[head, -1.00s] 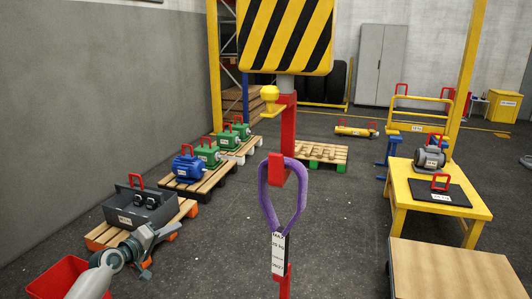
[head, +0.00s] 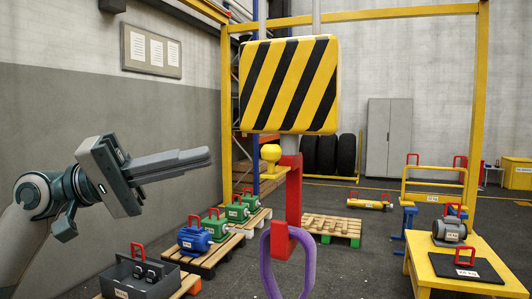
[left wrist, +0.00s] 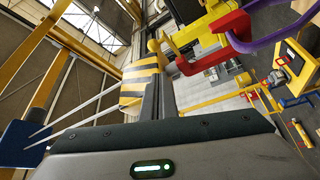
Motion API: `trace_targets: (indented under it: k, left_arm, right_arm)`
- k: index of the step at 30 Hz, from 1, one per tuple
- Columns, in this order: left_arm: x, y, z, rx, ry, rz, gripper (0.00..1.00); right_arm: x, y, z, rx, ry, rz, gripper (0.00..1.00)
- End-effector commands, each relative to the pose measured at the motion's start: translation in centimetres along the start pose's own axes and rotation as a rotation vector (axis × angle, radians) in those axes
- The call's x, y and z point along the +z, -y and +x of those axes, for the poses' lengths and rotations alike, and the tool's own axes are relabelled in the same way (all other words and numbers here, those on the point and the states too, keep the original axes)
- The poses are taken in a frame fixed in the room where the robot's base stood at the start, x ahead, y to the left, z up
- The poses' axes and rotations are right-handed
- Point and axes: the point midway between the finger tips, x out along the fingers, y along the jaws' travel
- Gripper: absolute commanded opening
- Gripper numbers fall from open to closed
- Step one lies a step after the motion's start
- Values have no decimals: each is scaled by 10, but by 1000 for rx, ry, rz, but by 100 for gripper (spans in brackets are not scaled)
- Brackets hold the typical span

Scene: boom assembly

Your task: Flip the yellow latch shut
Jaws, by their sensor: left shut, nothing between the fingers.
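The yellow latch (head: 270,154), with a round knob, sits at the top left of the red hook (head: 294,198). Its arm sticks out to the left, away from the hook's open left side. The purple sling (head: 265,262) hangs on the hook's lower end. My left gripper (head: 209,157) is shut and empty, left of the latch at about knob height, apart from it in the picture. In the left wrist view the latch knob (left wrist: 153,46) shows just beyond the fingertips; the exact distance is hard to tell. My right gripper is not in view.
The yellow-black striped block (head: 290,86) hangs directly above the hook. Yellow gantry posts (head: 226,120) stand behind. Pallets with motors (head: 194,238) lie at lower left, and a yellow table (head: 440,268) stands at right. Space between gripper and latch looks clear.

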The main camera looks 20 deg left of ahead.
Motion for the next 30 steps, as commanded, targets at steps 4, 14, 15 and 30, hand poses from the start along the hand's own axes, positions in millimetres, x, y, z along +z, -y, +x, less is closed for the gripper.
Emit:
trace_targets:
  k: [4, 14, 15, 30]
  left_arm:
    - [13, -8, 0, 0, 28, -1, 0]
    - [12, -8, 1, 0, 27, -1, 0]
    - [12, -8, 1, 0, 27, -1, 0]
    - [12, -13, 50, 1, 28, 0, 0]
  right_arm:
    - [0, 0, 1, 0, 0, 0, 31]
    - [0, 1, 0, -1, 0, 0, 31]
    - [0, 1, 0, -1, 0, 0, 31]
    - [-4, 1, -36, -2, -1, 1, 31]
